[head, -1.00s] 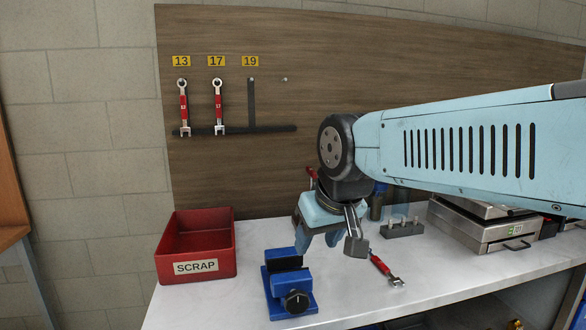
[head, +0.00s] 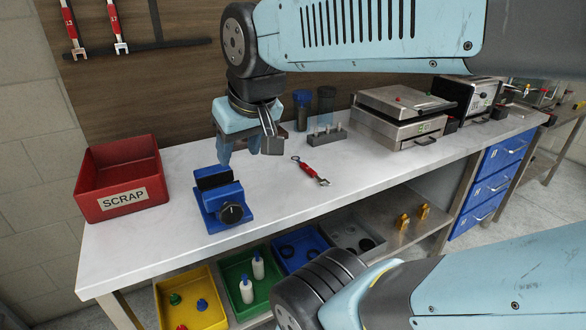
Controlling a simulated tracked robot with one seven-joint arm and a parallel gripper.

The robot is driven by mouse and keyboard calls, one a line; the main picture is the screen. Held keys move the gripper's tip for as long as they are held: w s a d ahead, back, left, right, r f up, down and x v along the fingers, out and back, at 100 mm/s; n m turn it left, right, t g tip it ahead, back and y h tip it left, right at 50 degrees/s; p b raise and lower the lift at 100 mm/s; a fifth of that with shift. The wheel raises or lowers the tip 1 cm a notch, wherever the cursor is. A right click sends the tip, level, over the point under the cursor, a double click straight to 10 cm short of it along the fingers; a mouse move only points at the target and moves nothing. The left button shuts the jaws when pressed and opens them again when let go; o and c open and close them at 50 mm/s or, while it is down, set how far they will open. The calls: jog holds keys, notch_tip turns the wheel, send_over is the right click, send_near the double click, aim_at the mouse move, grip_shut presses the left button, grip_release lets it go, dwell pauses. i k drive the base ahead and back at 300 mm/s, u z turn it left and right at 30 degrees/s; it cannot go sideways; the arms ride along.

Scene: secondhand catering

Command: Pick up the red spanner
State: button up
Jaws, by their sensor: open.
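A red spanner (head: 309,171) with silver ends lies flat on the white bench top (head: 360,182), right of the blue vise. My gripper (head: 248,158) hangs above the bench behind the vise, to the left of the spanner and apart from it. Its jaws are open, and I see nothing between them. Two more red-handled spanners (head: 69,27) (head: 117,27) hang on the wooden back panel at the upper left, cut off by the top edge of the picture.
A blue vise (head: 222,204) and a red SCRAP bin (head: 122,178) stand left. A grey block with pegs (head: 326,138), dark jars (head: 302,110) and a steel press (head: 400,116) stand behind and right. Coloured trays (head: 190,300) sit below. The front right bench top is clear.

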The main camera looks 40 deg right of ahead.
aim_at(310, 172)
jog(key=u, duration=0.75)
jog(key=i, duration=0.15)
jog(key=z, duration=3)
jog(key=k, duration=1.3)
jog(key=u, duration=0.7)
jog(key=i, duration=0.8)
jog(key=z, duration=0.05)
